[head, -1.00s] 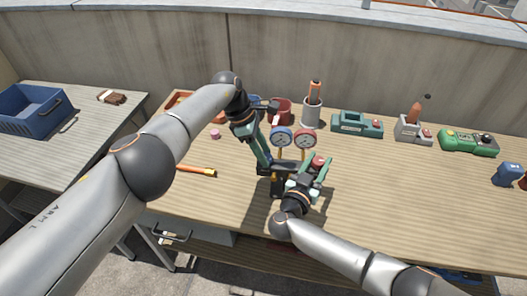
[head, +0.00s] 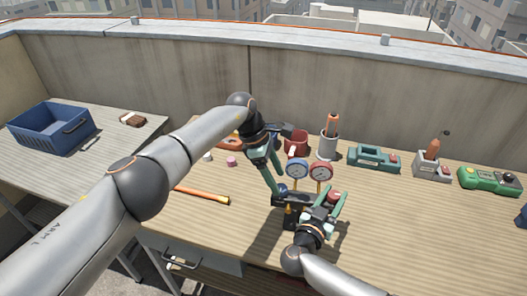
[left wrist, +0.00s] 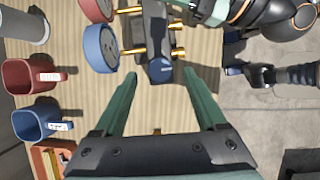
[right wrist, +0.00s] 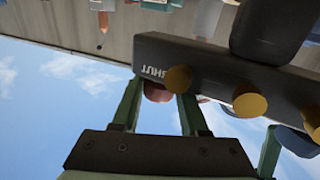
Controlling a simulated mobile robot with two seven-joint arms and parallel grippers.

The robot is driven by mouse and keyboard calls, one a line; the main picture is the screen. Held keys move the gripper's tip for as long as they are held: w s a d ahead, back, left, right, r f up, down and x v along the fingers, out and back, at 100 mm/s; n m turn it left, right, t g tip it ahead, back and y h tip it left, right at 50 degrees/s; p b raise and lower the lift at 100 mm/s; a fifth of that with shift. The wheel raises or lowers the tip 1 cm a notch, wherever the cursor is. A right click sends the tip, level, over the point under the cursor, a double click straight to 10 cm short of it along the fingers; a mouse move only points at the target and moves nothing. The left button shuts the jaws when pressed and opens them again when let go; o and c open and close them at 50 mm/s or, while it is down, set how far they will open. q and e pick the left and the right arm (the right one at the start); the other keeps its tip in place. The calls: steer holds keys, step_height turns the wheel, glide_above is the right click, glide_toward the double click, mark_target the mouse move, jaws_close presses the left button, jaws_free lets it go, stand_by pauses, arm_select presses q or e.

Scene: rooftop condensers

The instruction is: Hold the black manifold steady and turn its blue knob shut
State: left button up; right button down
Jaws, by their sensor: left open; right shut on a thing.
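The black manifold (right wrist: 200,62) stands upright on the bench, with a blue gauge (head: 296,169) and a red gauge (head: 320,171) above it. Its blue knob (left wrist: 161,70) shows in the left wrist view, between and just beyond my left fingertips. My left gripper (left wrist: 160,77) is open and empty; it is beside the manifold's left end in the head view (head: 276,184). The exact finger contact is partly hidden.
A red mug (head: 297,143) and a grey cup (head: 328,146) stand behind the gauges. A teal tool (head: 374,157) and a green meter (head: 488,181) are further right. An orange-handled tool (head: 203,195) lies left. Bench wood at the front right is clear.

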arm_select(q)
steer(key=v, duration=0.9)
steer(key=shift+r, duration=0.2)
arm_select(e)
steer(key=shift+c, duration=1.8)
jaws_free()
steer(key=shift+o, duration=0.4)
steer(key=shift+o, duration=1.4)
